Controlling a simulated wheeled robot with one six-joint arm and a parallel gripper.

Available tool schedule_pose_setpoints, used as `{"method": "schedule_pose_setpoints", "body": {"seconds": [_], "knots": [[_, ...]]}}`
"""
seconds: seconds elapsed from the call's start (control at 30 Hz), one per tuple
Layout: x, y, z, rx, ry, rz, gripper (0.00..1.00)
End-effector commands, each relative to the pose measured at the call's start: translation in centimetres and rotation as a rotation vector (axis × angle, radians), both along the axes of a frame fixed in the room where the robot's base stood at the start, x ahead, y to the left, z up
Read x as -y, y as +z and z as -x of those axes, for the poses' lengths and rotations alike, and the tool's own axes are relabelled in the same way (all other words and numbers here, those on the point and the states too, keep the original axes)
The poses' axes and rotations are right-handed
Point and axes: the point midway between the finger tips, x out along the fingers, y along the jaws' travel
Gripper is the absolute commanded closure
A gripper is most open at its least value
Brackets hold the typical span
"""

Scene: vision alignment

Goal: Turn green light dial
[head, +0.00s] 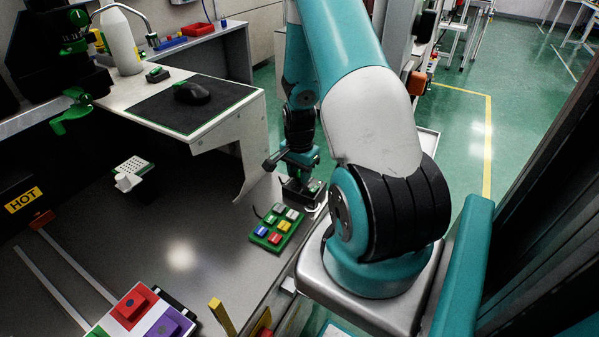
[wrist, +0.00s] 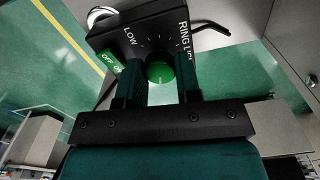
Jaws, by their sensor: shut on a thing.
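The green dial (wrist: 160,71) sits on a black control box (wrist: 125,38) marked "LOW" and "RING LI…" in the wrist view. A white line marks the dial's face. My gripper (wrist: 161,80) has one finger on each side of the dial and is shut on it. A green OFF/ON switch (wrist: 109,62) is on the same box, to the left. In the head view my gripper (head: 302,174) is down at the small dark box (head: 303,193) by the bench's right edge. The dial is hidden there.
A green button pad (head: 277,228) with several coloured buttons lies just left of and below the box. Dark bench surface between is mostly clear.

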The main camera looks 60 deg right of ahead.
Motion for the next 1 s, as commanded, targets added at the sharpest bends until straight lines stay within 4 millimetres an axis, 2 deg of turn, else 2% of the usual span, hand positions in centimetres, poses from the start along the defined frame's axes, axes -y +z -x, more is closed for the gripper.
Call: {"method": "schedule_pose_setpoints", "body": {"seconds": [0.23, 0.27, 0.33, 0.37, 0.63, 0.73, 0.87, 1.0], "knots": [[0.0, 0.1, 0.0, 0.002, 0.001, 0.001, 0.92], [0.0, 0.1, -0.1, 0.002, 0.001, 0.001, 0.62], [0.0, 0.1, 0.0, 0.002, 0.001, 0.001, 0.46], [0.0, 0.0, 0.0, 0.001, 0.002, 0.001, 0.43], [0.0, 0.1, 0.0, 0.001, 0.002, 0.001, 0.43], [0.0, 0.8, -0.1, 0.002, 0.002, 0.001, 0.43], [0.1, 3.0, -0.1, 0.005, 0.002, 0.004, 0.43], [0.1, 6.6, -0.1, 0.007, 0.002, 0.005, 0.43]]}}
